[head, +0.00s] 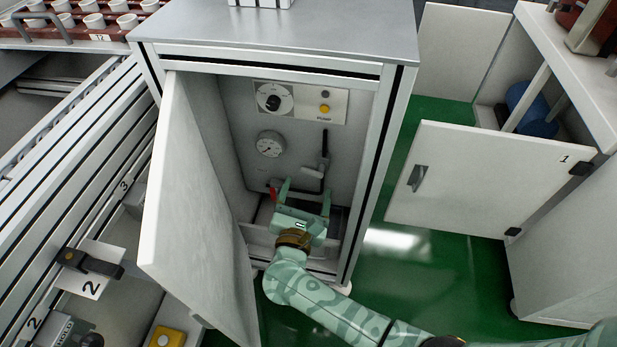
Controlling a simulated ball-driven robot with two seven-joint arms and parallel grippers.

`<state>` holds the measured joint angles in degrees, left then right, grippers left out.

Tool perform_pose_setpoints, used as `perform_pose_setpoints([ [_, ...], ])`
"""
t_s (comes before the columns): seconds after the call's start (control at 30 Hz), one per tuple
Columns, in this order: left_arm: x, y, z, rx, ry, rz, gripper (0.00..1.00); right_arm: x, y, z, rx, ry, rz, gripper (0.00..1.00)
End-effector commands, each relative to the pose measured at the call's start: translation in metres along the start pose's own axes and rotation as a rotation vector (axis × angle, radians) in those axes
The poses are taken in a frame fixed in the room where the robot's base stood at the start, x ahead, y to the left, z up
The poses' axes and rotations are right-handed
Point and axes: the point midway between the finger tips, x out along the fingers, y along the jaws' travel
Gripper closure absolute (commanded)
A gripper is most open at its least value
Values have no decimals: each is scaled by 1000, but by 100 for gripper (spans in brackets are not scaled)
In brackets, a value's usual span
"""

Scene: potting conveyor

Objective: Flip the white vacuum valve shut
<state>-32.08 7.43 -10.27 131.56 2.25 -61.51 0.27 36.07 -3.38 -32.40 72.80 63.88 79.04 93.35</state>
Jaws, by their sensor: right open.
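The white vacuum valve (314,172) sits on a dark vertical pipe (325,146) at the back of the open cabinet, below and right of a round gauge (270,144). Its light handle appears to point left from the pipe; the exact angle is too small to tell. My right gripper (305,193) is inside the cabinet opening, its two green fingers apart and pointing inward, just below the valve in the picture. I see nothing between the fingers. I cannot tell whether a finger touches the valve. My left gripper is not in view.
The cabinet door (195,215) stands open at left of my arm. A panel (300,102) with a knob and yellow pump button is above. A small red part (273,193) is close to the left finger. Another open cabinet door (480,178) is at right, over green floor.

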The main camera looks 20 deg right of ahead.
Motion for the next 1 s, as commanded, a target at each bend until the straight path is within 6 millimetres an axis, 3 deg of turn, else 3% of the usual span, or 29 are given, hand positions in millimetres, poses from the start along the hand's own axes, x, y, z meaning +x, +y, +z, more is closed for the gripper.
perform_pose_setpoints([
  [0.1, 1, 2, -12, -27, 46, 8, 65, 24, -1, -4, -2, 0, 0, 26],
  [0.23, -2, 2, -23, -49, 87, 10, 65, 40, -1, -3, -1, 1, -1, 26],
  [0.63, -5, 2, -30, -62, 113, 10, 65, 49, 0, 0, 0, 0, 0, 26],
  [0.8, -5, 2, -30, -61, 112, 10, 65, 49, 0, 0, 0, 0, 0, 71],
  [1.0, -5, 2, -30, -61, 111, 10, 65, 48, 0, -3, -75, 3, -2, 71],
])
